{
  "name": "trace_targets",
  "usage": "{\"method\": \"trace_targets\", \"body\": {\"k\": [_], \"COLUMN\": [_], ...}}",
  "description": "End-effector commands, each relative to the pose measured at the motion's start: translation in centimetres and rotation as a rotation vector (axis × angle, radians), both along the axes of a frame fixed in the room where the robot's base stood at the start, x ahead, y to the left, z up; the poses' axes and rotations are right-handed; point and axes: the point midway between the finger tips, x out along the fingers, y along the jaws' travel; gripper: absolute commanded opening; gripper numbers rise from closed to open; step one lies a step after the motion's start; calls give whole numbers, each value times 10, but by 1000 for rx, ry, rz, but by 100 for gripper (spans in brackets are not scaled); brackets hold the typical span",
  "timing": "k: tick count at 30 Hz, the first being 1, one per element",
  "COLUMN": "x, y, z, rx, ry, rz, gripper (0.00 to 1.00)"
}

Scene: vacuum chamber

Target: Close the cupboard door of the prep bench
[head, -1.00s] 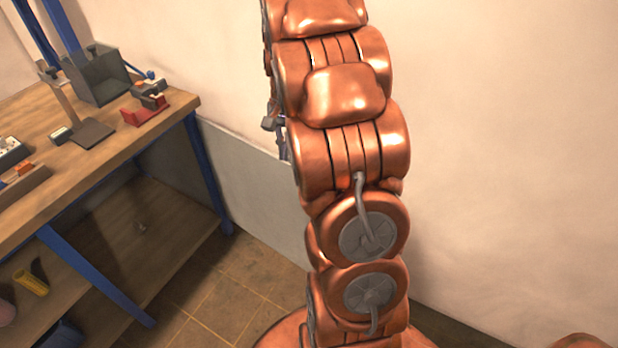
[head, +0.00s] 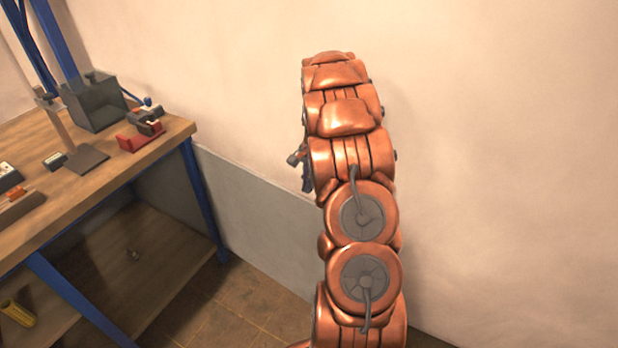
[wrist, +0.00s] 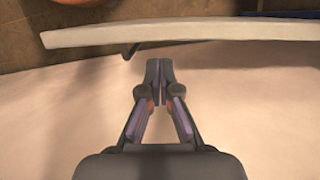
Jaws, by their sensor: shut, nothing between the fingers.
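My gripper (wrist: 160,68) is shut and empty in the wrist view. Just beyond its fingertips a long pale panel edge (wrist: 230,30) runs across the top of the picture. It may be the cupboard door seen edge-on, but I cannot be sure. A dark bent piece like a handle (wrist: 130,49) sticks out from the panel's near side, left of the fingertips. The fingertips look apart from both. In the head view no cupboard door can be made out, and my arm hides most or all of the gripper.
A wooden workbench (head: 95,180) with blue legs stands at the left in the head view. It holds a grey box (head: 95,103), a red holder (head: 135,142) and small items. A yellow cylinder (head: 18,312) lies on its lower shelf. A pale wall is behind my arm.

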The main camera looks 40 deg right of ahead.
Motion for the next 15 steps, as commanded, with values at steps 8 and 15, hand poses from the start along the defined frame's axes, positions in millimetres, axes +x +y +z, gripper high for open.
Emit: {"method": "trace_targets", "body": {"k": [8, 15], "x": [-3, -3], "y": [11, 14], "z": [-40, -55], "rx": [4, 1], "ry": [5, 1], "rz": [1, 1], "gripper": [0, 0]}}
